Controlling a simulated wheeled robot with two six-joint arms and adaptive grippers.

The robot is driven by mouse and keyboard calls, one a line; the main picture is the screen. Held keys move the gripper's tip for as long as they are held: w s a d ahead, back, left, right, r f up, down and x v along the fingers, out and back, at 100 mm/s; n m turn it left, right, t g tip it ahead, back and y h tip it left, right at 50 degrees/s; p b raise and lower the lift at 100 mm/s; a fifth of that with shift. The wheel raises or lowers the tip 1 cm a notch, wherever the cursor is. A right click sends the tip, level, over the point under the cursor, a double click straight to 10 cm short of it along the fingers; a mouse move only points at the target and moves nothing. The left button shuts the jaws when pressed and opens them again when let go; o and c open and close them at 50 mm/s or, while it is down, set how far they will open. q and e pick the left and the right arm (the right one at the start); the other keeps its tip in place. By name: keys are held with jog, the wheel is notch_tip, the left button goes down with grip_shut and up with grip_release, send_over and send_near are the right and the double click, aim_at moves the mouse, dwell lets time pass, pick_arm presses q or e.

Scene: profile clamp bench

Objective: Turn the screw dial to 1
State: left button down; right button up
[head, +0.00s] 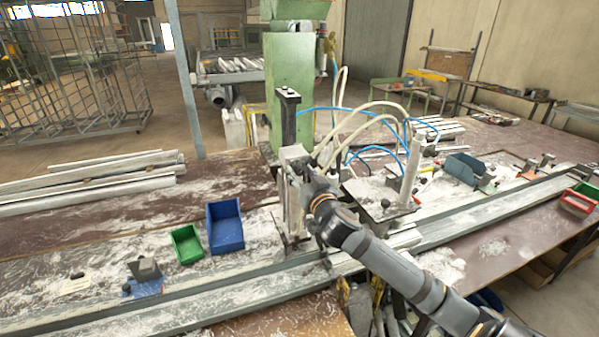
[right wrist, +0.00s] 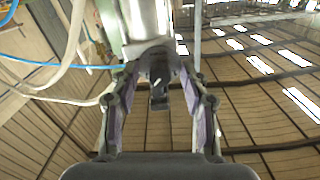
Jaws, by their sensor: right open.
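My right gripper (head: 300,172) reaches in from the lower right to the pale upright clamp unit (head: 292,200) at the middle of the bench. In the right wrist view my right gripper (right wrist: 159,76) has its two fingers apart. A small dark part (right wrist: 158,97) shows between the fingers, below a grey metal cylinder (right wrist: 148,20); I cannot tell whether it is the screw dial. No finger contact with it is clear. The dial's markings are not readable, and my wrist hides part of the clamp unit in the head view. My left gripper is not in view.
A blue bin (head: 225,232) and a green bin (head: 186,243) stand left of the clamp unit. A green machine column (head: 290,75) rises behind it. Blue and white hoses (head: 372,104) loop close by on the right. A long metal rail (head: 190,306) runs along the front.

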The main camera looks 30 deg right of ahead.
jog(key=shift+s+a, duration=0.1)
jog(key=shift+c, duration=3.1)
jog(key=shift+w, duration=0.2)
grip_shut()
jog(key=shift+n, duration=0.7)
jog(key=n, duration=0.3)
jog(key=shift+n, duration=0.3)
jog(key=n, duration=0.9)
jog(key=shift+n, duration=0.4)
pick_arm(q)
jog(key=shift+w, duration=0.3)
pick_arm(e)
jog(key=n, duration=0.5)
jog(key=shift+n, duration=0.3)
jog(key=o, duration=0.6)
grip_release()
